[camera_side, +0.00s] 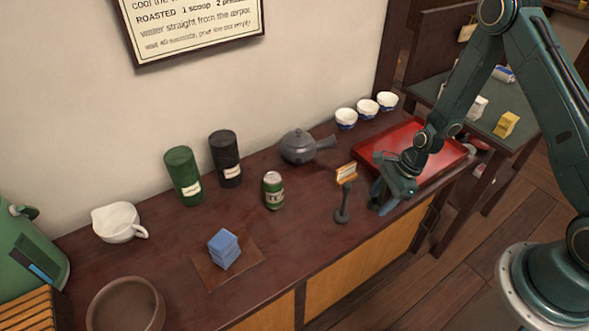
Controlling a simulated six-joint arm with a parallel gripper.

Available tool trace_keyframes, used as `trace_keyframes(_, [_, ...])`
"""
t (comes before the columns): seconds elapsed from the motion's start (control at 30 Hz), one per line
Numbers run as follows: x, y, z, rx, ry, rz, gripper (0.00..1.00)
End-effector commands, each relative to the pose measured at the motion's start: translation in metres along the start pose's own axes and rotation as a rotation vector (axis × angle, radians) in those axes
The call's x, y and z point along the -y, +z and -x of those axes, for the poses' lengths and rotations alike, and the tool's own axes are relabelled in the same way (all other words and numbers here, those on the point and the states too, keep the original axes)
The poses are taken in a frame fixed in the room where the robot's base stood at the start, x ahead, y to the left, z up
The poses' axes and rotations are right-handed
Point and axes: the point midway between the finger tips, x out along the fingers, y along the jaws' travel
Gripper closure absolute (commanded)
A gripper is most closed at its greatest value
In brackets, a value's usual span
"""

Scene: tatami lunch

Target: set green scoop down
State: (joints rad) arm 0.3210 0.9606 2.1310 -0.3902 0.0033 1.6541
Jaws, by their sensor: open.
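My gripper (384,206) is open, low over the right part of the dark wooden counter, close to the front of the red tray. I cannot make out a green scoop for sure; the gripper may hide it. A small dark stand (342,209) with a round foot stands just left of my gripper, apart from it. A small orange-and-white piece (346,174) shows at its top. A green canister (183,176) with a pale label stands upright at the back left. A black canister (225,159) stands beside it.
The red tray (372,154) lies behind my gripper. A grey teapot (298,147), white-and-blue cups (367,107) and a green can (273,190) stand nearby. The counter's front edge is close.

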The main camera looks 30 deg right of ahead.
Motion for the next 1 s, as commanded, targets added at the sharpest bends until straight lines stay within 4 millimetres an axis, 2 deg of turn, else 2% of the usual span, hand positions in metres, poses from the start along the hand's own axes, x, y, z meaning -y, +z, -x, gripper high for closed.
trace_keyframes(0.17, [0.0, 0.001, 0.005, 0.0, -0.001, 0.0, 0.48])
trace_keyframes(0.37, [0.001, 0.001, 0.02, 0.0, -0.002, -0.001, 0.48])
trace_keyframes(1.0, [0.001, 0.001, 0.1, 0.001, -0.003, 0.0, 0.48])
